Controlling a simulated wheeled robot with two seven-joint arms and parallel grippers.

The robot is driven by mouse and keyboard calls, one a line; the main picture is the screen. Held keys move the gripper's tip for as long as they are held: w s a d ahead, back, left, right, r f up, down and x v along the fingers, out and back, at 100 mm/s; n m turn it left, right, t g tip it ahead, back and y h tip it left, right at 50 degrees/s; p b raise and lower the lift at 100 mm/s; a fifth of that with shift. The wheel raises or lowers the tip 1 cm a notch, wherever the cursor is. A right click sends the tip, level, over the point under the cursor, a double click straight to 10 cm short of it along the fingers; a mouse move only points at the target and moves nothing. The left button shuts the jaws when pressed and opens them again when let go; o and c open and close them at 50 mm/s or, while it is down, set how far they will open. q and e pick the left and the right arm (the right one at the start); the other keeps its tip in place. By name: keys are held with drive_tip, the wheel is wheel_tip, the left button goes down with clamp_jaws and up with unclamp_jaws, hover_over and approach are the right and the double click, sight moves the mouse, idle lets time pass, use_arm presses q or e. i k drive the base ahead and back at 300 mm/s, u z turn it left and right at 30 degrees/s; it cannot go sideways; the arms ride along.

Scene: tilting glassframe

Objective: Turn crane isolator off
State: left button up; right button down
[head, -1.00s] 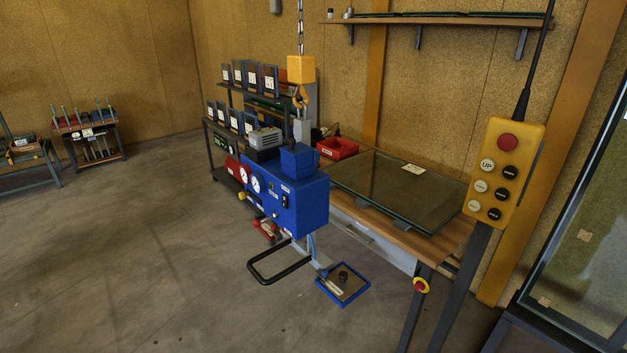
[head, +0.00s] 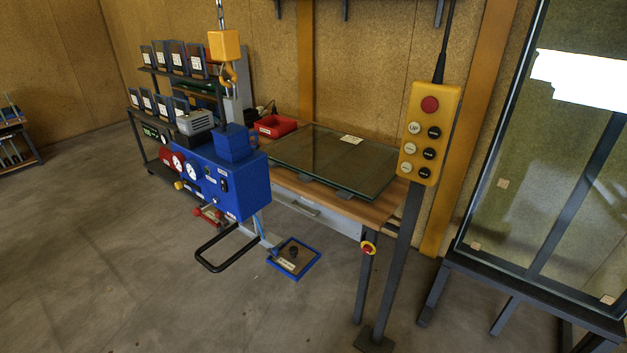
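A red and yellow round switch (head: 368,248) is at the front right corner of the workbench, near its leg; it looks like an isolator, but its label and knob position are too small to read. A yellow crane pendant (head: 430,134) hangs on a black cable in front of the back wall, with a red button on top and several black and white buttons below. A yellow crane hook block (head: 225,46) hangs on a chain above the blue lifting unit (head: 221,176). Neither of my grippers is in view.
The wooden workbench (head: 381,207) carries a glass sheet (head: 331,160) and a red bin (head: 275,126). A dark post stands beside its right end. A large glass frame (head: 539,170) on a dark stand fills the right. The floor at front left is clear.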

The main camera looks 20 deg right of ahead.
sight(366, 249)
drive_tip(key=u, duration=0.4)
drive_tip(key=i, duration=0.5)
drive_tip(key=z, duration=2.9)
